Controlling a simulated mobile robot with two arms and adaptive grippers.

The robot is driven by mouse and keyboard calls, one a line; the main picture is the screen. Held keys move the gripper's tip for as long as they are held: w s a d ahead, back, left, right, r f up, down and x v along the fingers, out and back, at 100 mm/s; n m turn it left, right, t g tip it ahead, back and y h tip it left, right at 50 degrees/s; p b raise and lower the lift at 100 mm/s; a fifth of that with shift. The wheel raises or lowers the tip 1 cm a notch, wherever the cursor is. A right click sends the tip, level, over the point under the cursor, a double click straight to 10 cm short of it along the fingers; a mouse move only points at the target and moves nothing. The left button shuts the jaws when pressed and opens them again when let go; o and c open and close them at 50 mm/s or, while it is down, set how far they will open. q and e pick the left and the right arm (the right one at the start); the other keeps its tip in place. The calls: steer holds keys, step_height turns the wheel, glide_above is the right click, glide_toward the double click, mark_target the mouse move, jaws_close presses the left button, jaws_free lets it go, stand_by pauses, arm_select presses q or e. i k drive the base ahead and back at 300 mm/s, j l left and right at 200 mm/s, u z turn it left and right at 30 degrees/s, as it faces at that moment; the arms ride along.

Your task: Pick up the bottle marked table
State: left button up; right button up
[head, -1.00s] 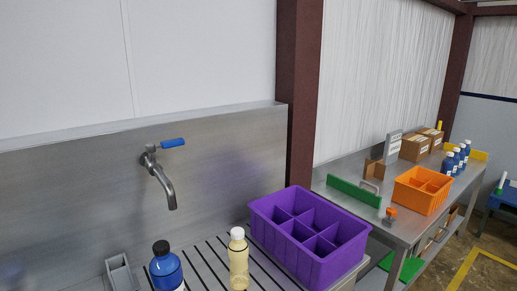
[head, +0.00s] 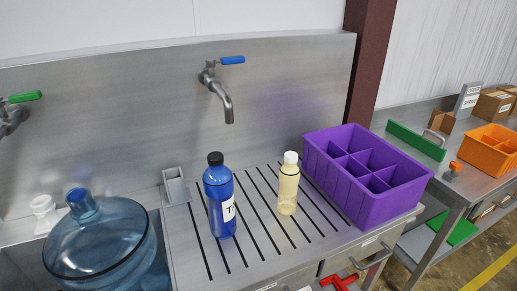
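A blue bottle (head: 220,198) with a black cap stands upright on the slotted drainboard (head: 186,252). Its white label is turned partly to the right, and only a first letter that looks like T can be read. A pale yellow bottle (head: 288,186) with a white cap stands upright to its right, apart from it; no marking on it can be read. Neither of my grippers is in view.
A purple divided crate (head: 368,203) stands right of the bottles. A large clear blue jug (head: 100,245) sits in the sink at left. A blue-handled tap (head: 218,88) hangs behind the bottles. A grey holder (head: 176,186) stands left of the blue bottle.

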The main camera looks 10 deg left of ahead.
mark_target(218, 182)
steer(key=l+u, duration=0.2)
steer(key=u, duration=0.2)
steer(key=i+l+u, duration=0.1)
steer(key=l+u, duration=0.15)
steer(key=u, duration=0.15)
